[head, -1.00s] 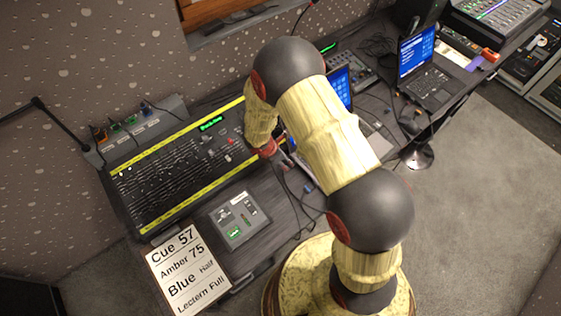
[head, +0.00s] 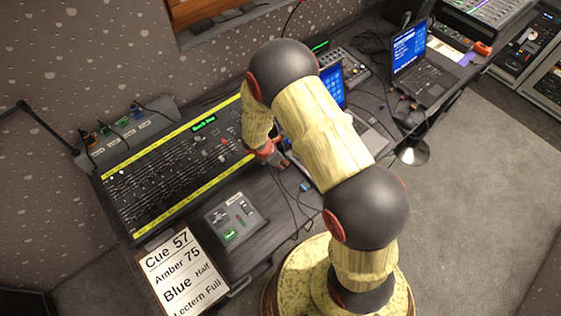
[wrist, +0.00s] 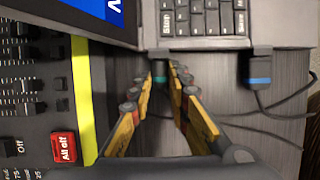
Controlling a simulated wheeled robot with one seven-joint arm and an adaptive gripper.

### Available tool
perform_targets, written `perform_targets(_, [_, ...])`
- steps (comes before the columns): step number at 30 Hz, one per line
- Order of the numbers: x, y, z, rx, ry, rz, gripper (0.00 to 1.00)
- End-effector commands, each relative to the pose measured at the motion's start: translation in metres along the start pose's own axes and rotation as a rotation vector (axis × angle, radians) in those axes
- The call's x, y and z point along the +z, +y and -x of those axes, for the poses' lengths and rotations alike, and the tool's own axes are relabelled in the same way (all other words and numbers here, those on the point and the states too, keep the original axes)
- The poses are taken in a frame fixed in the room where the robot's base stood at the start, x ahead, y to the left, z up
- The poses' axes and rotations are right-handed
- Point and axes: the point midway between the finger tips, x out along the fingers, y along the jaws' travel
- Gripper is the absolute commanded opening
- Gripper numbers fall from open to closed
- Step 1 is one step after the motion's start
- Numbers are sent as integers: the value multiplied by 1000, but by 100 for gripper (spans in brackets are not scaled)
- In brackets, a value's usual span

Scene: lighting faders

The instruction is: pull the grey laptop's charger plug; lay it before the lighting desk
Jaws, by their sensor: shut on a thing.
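The grey laptop (head: 369,141) stands right of the lighting desk (head: 137,170), partly hidden by my arm in the head view. The wrist view shows its keyboard edge (wrist: 205,42) from close up. My gripper (wrist: 161,78) is shut on a small dark plug with a green band (wrist: 160,70), right at the laptop's edge. Whether the plug is still seated cannot be told. A second dark plug with a blue band (wrist: 260,79) sits at the same edge, further right, with a cable.
The desk's yellow edge strip and red All off button (wrist: 66,146) lie left of my gripper. Loose cables cross the dark table (head: 265,195). A small grey box (head: 236,220) and a cue sheet (head: 181,275) lie before the desk. A black laptop (head: 420,80) stands behind.

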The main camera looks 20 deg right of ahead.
Motion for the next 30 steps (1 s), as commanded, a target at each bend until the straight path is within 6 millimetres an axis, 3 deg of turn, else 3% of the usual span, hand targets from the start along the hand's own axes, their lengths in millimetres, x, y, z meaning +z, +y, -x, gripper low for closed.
perform_targets(6, [0,0,0,1,0,0,0])
perform_targets(30, [-9,0,4,1,0,1,0])
